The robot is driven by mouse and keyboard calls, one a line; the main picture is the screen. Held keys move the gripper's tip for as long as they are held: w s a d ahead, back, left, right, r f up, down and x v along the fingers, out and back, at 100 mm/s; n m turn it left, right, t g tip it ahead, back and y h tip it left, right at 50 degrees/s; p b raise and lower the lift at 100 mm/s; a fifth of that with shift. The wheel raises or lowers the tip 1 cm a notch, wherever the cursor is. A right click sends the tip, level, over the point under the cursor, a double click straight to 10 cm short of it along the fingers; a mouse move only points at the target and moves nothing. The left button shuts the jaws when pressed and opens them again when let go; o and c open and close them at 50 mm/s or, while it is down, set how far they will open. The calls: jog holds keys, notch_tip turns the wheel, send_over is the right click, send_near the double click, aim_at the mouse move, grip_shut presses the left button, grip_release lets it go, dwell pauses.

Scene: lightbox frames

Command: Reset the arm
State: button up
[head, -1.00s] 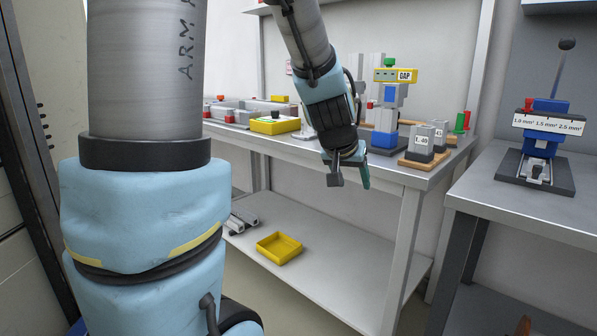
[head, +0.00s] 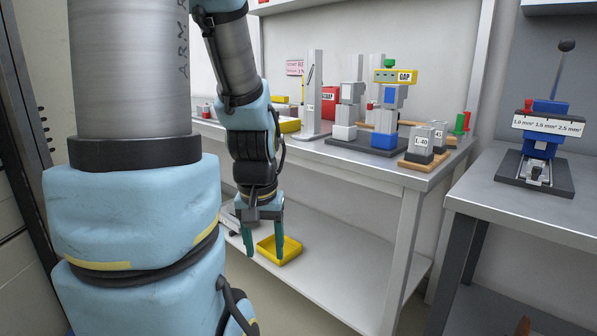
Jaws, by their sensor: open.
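My gripper (head: 264,250) points down in front of the workbench, in the middle-left of the head view. Its two fingers are apart and nothing is between them. In the picture it overlaps the yellow tray (head: 290,247) on the lower shelf; I cannot tell how far in front of the tray it is. My arm (head: 245,140) hangs bent from the top of the view down to the gripper. My large upper arm link fills the left side and hides part of the bench.
The workbench (head: 385,172) carries a blue and grey gap fixture (head: 392,100), labelled blocks (head: 421,142) and a red scrap bin (head: 329,103). A side table (head: 490,190) at right holds a lever press (head: 540,140). The lower shelf (head: 340,270) is largely bare.

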notch_tip(320, 180, up, 18)
jog(key=p, duration=1.7)
jog(key=shift+r, duration=0.25)
